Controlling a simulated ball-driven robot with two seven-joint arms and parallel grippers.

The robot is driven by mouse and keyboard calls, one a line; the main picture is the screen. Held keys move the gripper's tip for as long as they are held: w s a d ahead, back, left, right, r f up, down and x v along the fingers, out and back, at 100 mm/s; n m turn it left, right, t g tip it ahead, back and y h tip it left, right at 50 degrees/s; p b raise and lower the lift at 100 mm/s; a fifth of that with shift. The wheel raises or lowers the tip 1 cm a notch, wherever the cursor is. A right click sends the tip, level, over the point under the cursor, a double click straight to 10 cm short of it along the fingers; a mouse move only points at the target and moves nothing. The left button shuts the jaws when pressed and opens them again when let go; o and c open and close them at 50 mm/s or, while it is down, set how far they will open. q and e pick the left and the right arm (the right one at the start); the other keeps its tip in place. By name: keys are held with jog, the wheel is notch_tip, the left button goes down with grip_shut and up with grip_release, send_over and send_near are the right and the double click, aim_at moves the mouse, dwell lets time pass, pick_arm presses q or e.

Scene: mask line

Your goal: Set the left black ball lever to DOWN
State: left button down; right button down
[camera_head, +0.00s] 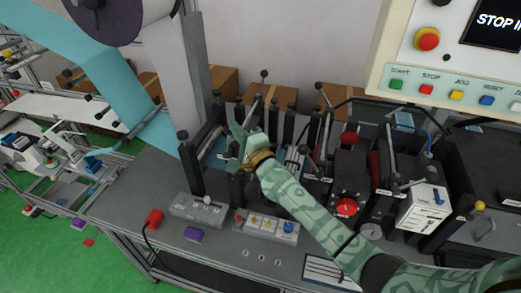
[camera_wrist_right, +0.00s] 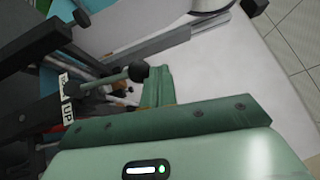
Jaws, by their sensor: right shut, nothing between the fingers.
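My right gripper (camera_head: 236,142) is at the dark machine frame left of centre in the head view, its arm reaching in from the lower right. Its green fingers (camera_wrist_right: 158,84) are shut and empty in the right wrist view. A lever with a black ball end (camera_wrist_right: 138,72) lies just left of the fingers there; I cannot tell if they touch. A white label reading UP (camera_wrist_right: 68,114) is beside the lever's dark mount. In the head view the gripper partly covers this area, so the lever's position is hard to read. My left gripper is not in view.
Other ball-ended levers (camera_head: 264,73) stand close to the right and behind. A control box with yellow buttons (camera_head: 265,222), a red button (camera_head: 347,207) and a white box (camera_head: 425,207) crowd the bench. A control panel (camera_head: 440,55) hangs at upper right.

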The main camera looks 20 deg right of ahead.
aim_at(227, 130)
jog(key=shift+w+a+r, duration=0.2)
jog(key=shift+w+a, duration=0.9)
jog(key=shift+a, duration=0.05)
jog(key=shift+w+a+r, duration=0.1)
jog(key=shift+w+a, duration=0.1)
jog(key=shift+a, duration=0.3)
